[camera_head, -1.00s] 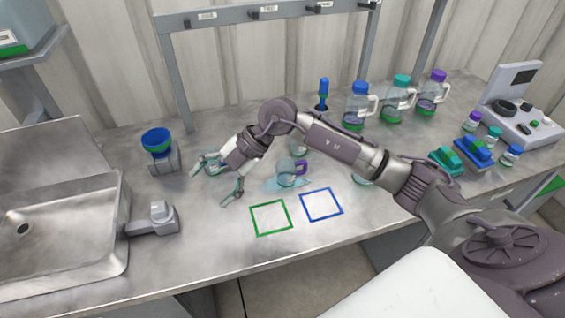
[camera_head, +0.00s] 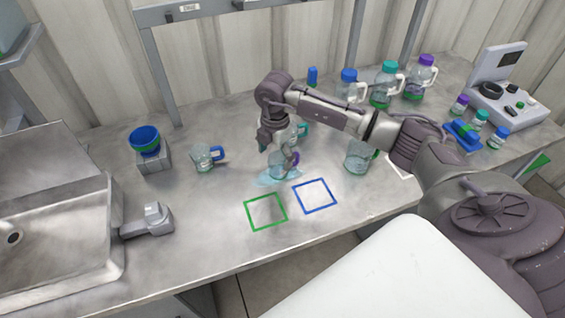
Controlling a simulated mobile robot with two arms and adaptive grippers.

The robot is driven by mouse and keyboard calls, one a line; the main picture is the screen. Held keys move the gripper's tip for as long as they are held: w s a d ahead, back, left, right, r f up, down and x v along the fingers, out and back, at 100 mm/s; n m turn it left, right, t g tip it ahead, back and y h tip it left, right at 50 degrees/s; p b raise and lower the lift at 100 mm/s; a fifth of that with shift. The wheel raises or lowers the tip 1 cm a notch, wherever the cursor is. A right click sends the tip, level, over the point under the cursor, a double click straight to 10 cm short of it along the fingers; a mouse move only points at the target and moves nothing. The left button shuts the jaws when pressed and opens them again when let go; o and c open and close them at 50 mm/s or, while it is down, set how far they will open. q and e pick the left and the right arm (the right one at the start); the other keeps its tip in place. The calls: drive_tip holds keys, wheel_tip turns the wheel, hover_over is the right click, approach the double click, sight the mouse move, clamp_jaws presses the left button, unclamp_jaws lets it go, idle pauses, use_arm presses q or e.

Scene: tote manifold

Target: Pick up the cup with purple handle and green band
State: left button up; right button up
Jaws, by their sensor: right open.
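The cup with the purple handle (camera_head: 279,170) stands on a pale blue patch near the middle of the bench, its handle toward the right. Its band is too small to make out clearly now. My right gripper (camera_head: 268,147) points down at the upper left side of this cup, close to it. It is open and empty, and its fingers are partly hidden or blend with the glass, so I cannot tell whether they touch the cup. My left gripper is not in view.
A cup with a teal handle (camera_head: 298,134) stands just behind. A blue-handled cup (camera_head: 203,157) stands left and a green-handled cup (camera_head: 357,160) right. Green (camera_head: 249,225) and blue (camera_head: 298,197) square outlines lie in front. Bottles (camera_head: 386,84) stand behind; a sink is left.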

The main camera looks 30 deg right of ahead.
sight(277, 167)
drive_tip(key=shift+s+f+p, duration=0.15)
drive_tip(key=shift+f+p, duration=0.15)
drive_tip(key=shift+f, duration=0.05)
drive_tip(key=f, duration=0.1)
drive_tip(key=f+p, duration=0.1)
drive_tip(key=f, duration=0.1)
drive_tip(key=shift+s+f, duration=0.2)
drive_tip(key=shift+f, duration=0.55)
drive_tip(key=c, duration=1.2)
drive_tip(key=shift+r, duration=0.15)
